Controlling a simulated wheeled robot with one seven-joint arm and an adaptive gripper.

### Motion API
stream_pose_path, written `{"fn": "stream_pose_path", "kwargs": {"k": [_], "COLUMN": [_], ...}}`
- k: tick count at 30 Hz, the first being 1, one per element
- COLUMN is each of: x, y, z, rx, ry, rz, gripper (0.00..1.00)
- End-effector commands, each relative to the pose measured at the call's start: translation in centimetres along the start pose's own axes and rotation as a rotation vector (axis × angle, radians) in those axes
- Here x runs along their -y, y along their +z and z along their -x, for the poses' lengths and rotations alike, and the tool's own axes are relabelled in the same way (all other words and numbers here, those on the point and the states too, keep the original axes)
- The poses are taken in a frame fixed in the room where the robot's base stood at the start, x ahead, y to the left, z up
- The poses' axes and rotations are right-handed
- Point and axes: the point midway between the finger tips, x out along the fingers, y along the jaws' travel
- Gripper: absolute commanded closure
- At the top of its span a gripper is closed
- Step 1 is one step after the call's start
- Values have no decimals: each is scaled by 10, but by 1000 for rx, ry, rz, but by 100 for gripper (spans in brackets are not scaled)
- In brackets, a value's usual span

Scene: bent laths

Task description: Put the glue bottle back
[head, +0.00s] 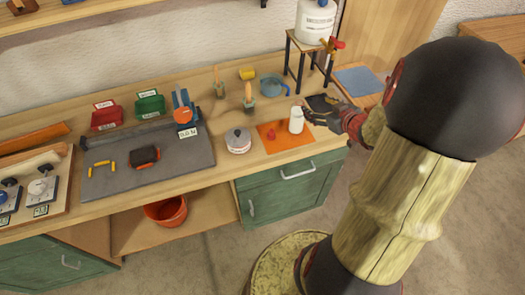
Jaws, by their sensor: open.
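A small white bottle (296,121), which looks like the glue bottle, stands upright at the upper right part of an orange mat (297,140) on the workbench. My gripper (308,114) is open and comes in from the right. Its fingertips are right beside the bottle; I cannot tell whether they touch it or reach around it.
A small red thing (271,134) lies on the mat. A grey-lidded pot (238,141) stands left of it. A grey board (190,155) lies left.

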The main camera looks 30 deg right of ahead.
Motion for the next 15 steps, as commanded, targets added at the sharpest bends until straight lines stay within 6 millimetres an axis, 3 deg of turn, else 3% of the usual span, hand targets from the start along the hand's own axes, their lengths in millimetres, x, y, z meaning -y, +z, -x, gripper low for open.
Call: {"fn": "stream_pose_path", "kwargs": {"k": [1, 5, 8, 11, 15], "x": [2, 8, 25, 52, 106], "y": [-25, -69, -96, -115, -127], "z": [-1, 10, 27, 50, 91], "rx": [20, 91, 144, 198, 283], "ry": [44, 158, 216, 240, 208], "rz": [40, 76, 71, 44, -10], "gripper": [38, 38, 38, 38, 38]}}
